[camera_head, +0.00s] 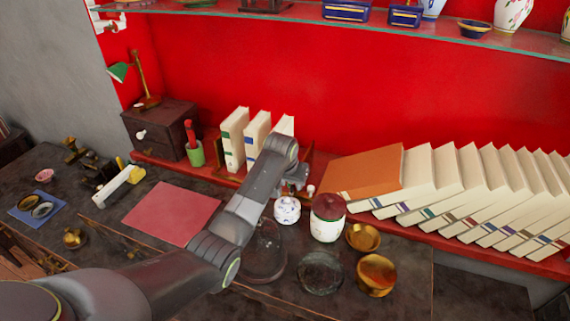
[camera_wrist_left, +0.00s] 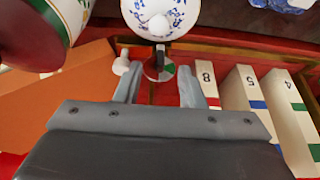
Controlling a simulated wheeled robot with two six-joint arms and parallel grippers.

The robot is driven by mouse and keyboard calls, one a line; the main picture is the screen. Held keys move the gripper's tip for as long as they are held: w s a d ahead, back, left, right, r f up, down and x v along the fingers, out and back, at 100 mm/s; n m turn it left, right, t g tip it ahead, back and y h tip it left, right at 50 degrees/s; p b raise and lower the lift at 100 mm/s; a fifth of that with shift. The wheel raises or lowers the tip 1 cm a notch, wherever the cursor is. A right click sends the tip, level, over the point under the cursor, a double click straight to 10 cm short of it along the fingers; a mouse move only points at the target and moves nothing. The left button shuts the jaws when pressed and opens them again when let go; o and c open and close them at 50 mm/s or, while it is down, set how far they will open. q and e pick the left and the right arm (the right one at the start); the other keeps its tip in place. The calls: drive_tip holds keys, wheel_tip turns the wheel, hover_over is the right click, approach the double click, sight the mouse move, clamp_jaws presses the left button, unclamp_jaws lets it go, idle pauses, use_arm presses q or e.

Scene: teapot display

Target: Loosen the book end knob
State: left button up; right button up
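In the left wrist view a small round dial (camera_wrist_left: 152,74) with green, white and red parts, with a dark stem in front of it, shows between my left gripper's fingertips (camera_wrist_left: 159,78). The fingers stand apart on either side of it, and I see no contact. A small white knob (camera_wrist_left: 121,63) is just left of the fingers; it also shows in the head view (camera_head: 311,189). I cannot tell which is the book end knob. In the head view my left gripper (camera_head: 296,186) is partly hidden by its own wrist, beside the book end (camera_head: 306,168). My right gripper is out of view.
Upright binders (camera_head: 235,139) stand left of the gripper. An orange book (camera_head: 362,174) and several leaning books (camera_head: 470,190) are at right. A white-blue pot (camera_head: 287,211), a dark-red-lidded jar (camera_head: 327,218) and brass bowls (camera_head: 376,275) are close in front.

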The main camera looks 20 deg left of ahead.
use_arm(q)
drive_tip(key=v, duration=1.5)
drive_tip(key=shift+s+r+b, duration=0.2)
drive_tip(key=shift+r+b, duration=0.05)
drive_tip(key=shift+b, duration=0.2)
